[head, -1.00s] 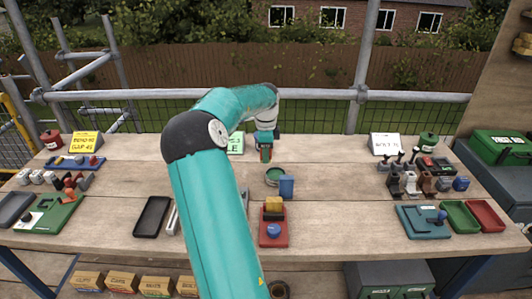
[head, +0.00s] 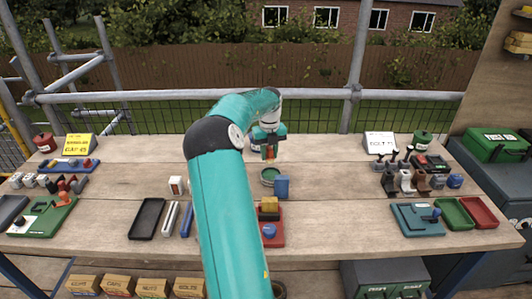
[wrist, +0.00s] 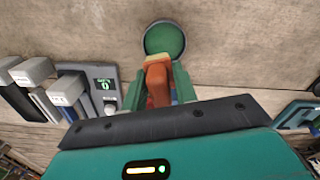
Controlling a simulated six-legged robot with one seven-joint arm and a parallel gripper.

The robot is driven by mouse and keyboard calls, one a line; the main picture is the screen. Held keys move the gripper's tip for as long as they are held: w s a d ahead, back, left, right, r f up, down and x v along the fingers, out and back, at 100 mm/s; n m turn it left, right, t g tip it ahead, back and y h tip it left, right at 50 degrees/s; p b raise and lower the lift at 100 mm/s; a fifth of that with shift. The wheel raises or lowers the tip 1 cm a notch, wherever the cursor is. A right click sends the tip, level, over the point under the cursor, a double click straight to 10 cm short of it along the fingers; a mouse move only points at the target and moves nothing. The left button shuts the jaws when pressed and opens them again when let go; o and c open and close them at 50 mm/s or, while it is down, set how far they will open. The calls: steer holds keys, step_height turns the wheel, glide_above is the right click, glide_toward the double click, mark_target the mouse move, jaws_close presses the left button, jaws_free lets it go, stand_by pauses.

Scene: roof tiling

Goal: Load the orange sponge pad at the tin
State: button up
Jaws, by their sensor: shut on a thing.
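My gripper (head: 268,150) is over the far middle of the bench. It is shut on the orange sponge pad (wrist: 157,88), which shows between the jaws in the wrist view with a paler tan end. The pad's orange also shows below the jaws in the head view (head: 270,153). The round tin (head: 268,180) with a green inside stands on the bench, just nearer than the gripper. In the wrist view the tin (wrist: 165,30) is just beyond the pad's tan end. I cannot tell whether pad and tin touch.
A blue block (head: 282,187) stands right beside the tin. A red tray (head: 277,240) with a yellow block and a blue knob lies nearer. A black tray (head: 136,230) is at left. A teal tray (head: 405,222) is at right. Bare wood lies between the tin and the right-hand items.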

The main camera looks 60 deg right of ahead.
steer(key=m, duration=0.1)
steer(key=d+m, duration=0.1)
steer(key=m, duration=0.1)
steer(key=shift+s+f, duration=0.2)
steer(key=shift+f, duration=0.15)
glide_above(271, 175)
steer(key=shift+a+f, duration=0.1)
steer(key=shift+f, duration=2.85)
steer(key=shift+f, duration=0.6)
steer(key=shift+r, duration=0.1)
steer(key=shift+r, duration=3.45)
steer(key=shift+s, duration=0.1)
